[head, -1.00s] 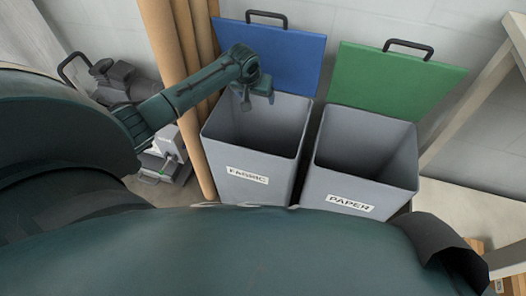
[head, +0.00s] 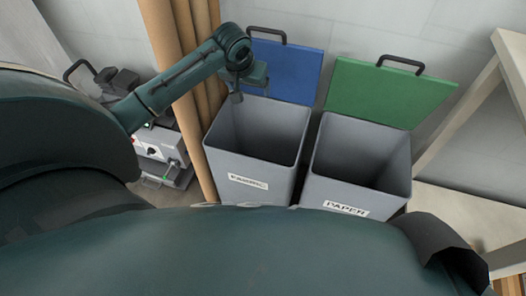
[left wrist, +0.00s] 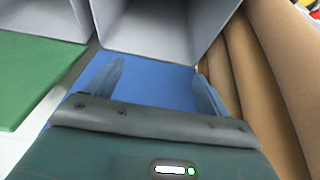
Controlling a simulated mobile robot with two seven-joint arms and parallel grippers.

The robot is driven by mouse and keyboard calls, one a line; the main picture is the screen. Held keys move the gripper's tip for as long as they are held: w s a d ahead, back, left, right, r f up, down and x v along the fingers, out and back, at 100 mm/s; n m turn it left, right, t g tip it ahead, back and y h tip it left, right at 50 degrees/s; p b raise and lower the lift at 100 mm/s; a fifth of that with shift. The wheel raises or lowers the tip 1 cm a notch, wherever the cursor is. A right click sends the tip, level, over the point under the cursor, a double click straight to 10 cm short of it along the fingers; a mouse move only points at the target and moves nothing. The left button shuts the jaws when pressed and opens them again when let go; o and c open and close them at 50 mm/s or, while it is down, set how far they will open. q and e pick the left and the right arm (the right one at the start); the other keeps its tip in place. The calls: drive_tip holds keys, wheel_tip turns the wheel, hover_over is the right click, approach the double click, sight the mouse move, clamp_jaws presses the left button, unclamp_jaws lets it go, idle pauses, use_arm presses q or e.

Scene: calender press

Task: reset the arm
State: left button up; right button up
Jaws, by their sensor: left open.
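My left arm comes in from the left in the head view, and its gripper (head: 238,92) hangs over the back left of the grey fabric bin (head: 250,184), in front of the raised blue lid (head: 292,72). In the left wrist view the two fingers of this gripper (left wrist: 158,82) stand apart with nothing between them. The blue lid (left wrist: 160,82) shows behind the fingers, and the fabric bin's grey wall (left wrist: 160,25) is above them. My right gripper is not in view.
The grey paper bin (head: 345,208) stands right of the fabric bin, its green lid (head: 385,92) raised. Tall brown rolls (head: 185,70) stand close left of the fabric bin, beside my left arm. A grey machine (head: 160,150) is behind that arm. A pale table frame (head: 470,100) stands at the right.

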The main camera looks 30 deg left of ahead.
use_arm(q)
drive_tip(key=shift+r, duration=0.1)
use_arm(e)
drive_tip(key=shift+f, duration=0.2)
use_arm(q)
drive_tip(key=s+d+f+m+t+h, duration=0.25)
drive_tip(key=s+d+f, duration=0.2)
drive_tip(key=d, duration=0.35)
drive_tip(key=s+d+f+m+t+h, duration=0.1)
drive_tip(key=s+d+f+m+h, duration=0.15)
drive_tip(key=s+d, duration=0.5)
drive_tip(key=s+d+r+t+p, duration=0.2)
drive_tip(key=s+r+p, duration=0.7)
drive_tip(key=p, duration=1)
wheel_tip(320, 180, up, 5)
drive_tip(key=shift+s+d+f+m+t, duration=0.1)
drive_tip(key=shift+s+d+m+t, duration=0.3)
drive_tip(key=shift+d, duration=0.75)
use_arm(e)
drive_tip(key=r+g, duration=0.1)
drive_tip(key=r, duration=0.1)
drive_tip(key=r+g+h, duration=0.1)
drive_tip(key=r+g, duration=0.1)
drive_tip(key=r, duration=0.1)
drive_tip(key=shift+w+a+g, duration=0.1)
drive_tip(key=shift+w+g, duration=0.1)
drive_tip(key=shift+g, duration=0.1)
